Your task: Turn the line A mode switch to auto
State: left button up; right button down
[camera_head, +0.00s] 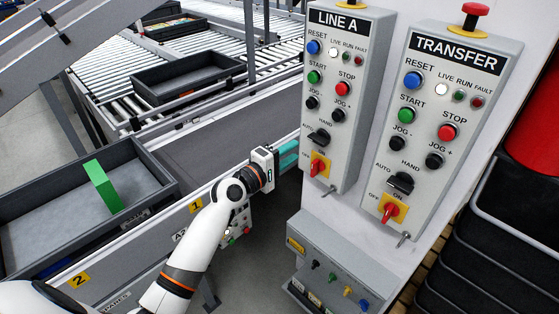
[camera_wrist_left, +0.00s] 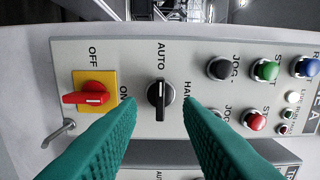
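The Line A panel (camera_head: 345,72) is a pale grey box with lights, buttons and switches. Its black mode switch (camera_head: 319,138) sits above a red rotary switch on a yellow plate. In the left wrist view the mode switch (camera_wrist_left: 160,94) is upright, its handle lying in line with the AUTO label; HAND is to its right. A pale mark seems to be on the AUTO side. My left gripper (camera_head: 289,155) has teal fingers and is just left of the panel. In the left wrist view its fingers (camera_wrist_left: 160,108) are apart, one each side of the switch, seemingly touching nothing. My right gripper is not seen.
The red off/on switch (camera_wrist_left: 90,97) and a small metal toggle (camera_wrist_left: 62,132) are close to the left finger. The Transfer panel (camera_head: 444,120) stands to the right with similar controls. A conveyor with a grey tray (camera_head: 188,78) is behind. A lower box (camera_head: 330,270) sits below.

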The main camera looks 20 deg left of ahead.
pick_arm(q)
jog(key=v, duration=0.4)
jog(key=shift+f, duration=0.1)
dwell(0.3)
notch_tip(320, 180, down, 22)
jog(key=s+a+m+g+y, duration=0.1)
jog(key=s+m+g+y, duration=0.1)
jog(key=s+g+y, duration=0.15)
jog(key=s+f+m+g+y, duration=0.1)
jog(key=s+f+m+g, duration=0.1)
jog(key=s+f, duration=0.45)
jog(key=s+f+m+g, duration=0.2)
jog(key=s+f+g, duration=0.1)
jog(key=f, duration=0.7)
jog(key=s+d+f+m+g, duration=0.1)
jog(key=s+f, duration=0.5)
jog(key=s, duration=0.6)
jog(key=s+d+f+m+g+y, duration=0.1)
jog(key=s+f+m+g, duration=0.3)
jog(key=s, duration=0.8)
jog(key=s+d+f+m+g, duration=0.1)
jog(key=s+f+m, duration=0.4)
jog(key=s+f, duration=0.5)
jog(key=s+g, duration=0.1)
jog(key=s, duration=0.1)
jog(key=shift+s+f+m+y, duration=0.25)
jog(key=shift+s+m+y, duration=0.05)
jog(key=shift+s+y, duration=0.05)
